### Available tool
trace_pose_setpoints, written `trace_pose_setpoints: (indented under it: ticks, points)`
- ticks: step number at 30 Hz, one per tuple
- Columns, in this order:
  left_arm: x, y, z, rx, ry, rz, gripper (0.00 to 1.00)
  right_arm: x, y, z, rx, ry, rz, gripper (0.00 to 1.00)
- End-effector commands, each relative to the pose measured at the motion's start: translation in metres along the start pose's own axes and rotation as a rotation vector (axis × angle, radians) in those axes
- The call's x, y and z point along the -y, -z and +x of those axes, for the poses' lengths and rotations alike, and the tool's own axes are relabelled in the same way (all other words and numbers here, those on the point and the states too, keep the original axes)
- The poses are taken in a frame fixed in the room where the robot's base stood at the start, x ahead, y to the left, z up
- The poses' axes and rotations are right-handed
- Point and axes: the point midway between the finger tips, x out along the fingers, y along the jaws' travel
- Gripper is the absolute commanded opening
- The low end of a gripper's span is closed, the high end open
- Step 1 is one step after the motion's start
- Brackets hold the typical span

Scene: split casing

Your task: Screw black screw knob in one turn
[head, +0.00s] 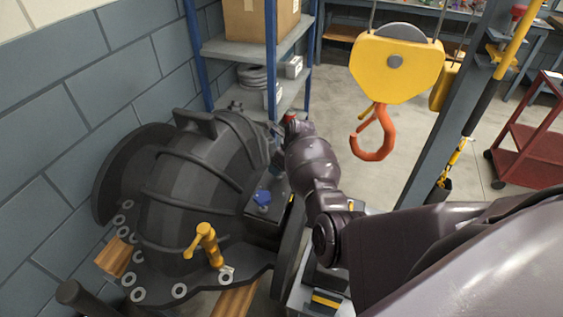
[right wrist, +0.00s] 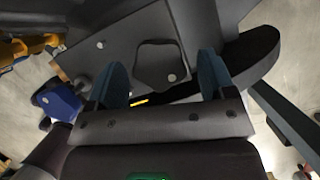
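The split casing (head: 195,175) is a large dark ribbed shell at the left of the head view. In the right wrist view, a black screw knob (right wrist: 158,60) with rounded lobes sits on a dark plate, a small pale dot near its lower edge. My right gripper (right wrist: 162,66) is open, with one blue finger on each side of the knob and visible gaps between. I cannot tell how far above the knob the fingertips are. In the head view my right arm reaches the casing's right side, where the knob is not clearly visible. My left gripper is not in view.
A blue knob (head: 262,198) stands on the casing near my right arm; it also shows in the right wrist view (right wrist: 58,101). A yellow handle (head: 206,243) rises from the flange. An orange hook (head: 373,145) hangs at upper right. A shelf (head: 235,48) stands behind.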

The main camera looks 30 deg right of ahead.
Motion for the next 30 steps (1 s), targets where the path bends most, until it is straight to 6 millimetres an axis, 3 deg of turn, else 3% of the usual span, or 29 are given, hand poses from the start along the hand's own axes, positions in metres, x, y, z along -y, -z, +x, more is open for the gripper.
trace_pose_setpoints:
  ticks: [14, 30]
  points:
    - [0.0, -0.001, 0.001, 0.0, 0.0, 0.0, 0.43, 0.0, -0.001, -0.01, 0.003, 0.001, -0.001, 0.77]
    - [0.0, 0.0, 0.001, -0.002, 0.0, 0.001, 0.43, 0.0, -0.001, -0.088, 0.003, 0.002, 0.0, 0.77]
